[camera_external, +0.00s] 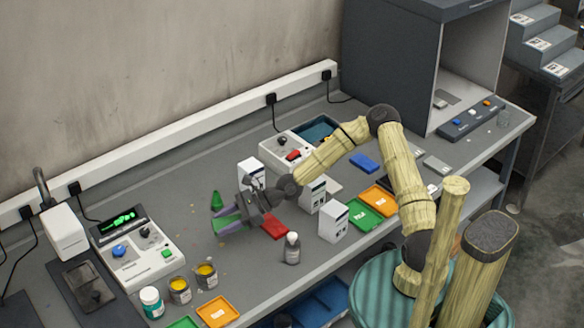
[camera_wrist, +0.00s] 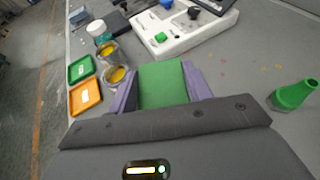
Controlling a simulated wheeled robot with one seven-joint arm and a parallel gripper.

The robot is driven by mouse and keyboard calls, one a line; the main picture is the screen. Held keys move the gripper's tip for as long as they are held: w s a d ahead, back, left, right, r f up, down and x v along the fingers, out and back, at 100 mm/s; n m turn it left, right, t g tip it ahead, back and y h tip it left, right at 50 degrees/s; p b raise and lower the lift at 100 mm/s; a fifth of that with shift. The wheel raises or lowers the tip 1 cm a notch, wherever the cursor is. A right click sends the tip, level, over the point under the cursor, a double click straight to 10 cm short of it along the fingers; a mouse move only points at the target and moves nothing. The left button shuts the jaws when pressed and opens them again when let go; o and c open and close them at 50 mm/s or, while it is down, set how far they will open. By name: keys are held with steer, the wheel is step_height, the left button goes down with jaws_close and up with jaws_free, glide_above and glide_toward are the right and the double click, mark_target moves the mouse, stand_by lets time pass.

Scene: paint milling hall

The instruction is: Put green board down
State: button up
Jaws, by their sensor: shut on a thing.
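My gripper (camera_external: 225,223) is over the left-middle part of the grey bench. In the wrist view, its purple fingers (camera_wrist: 160,84) are shut on the green board (camera_wrist: 163,88), a flat green piece held between them and pointing away from my wrist.
A white instrument (camera_external: 150,262) with coloured knobs stands left of my gripper. Two yellow paint tins (camera_external: 180,290) and labelled orange (camera_external: 217,311) and green (camera_external: 184,322) trays are near the front edge. A red block (camera_external: 274,228), grey bottle (camera_external: 292,248) and white boxes (camera_external: 334,222) stand to the right.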

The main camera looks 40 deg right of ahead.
glide_above(229, 252)
steer(key=shift+f, duration=3.1)
steer(key=shift+f+p, duration=0.4)
steer(key=shift+f, duration=1.5)
steer(key=shift+f, duration=0.1)
steer(key=o, duration=1)
steer(key=shift+c, duration=0.2)
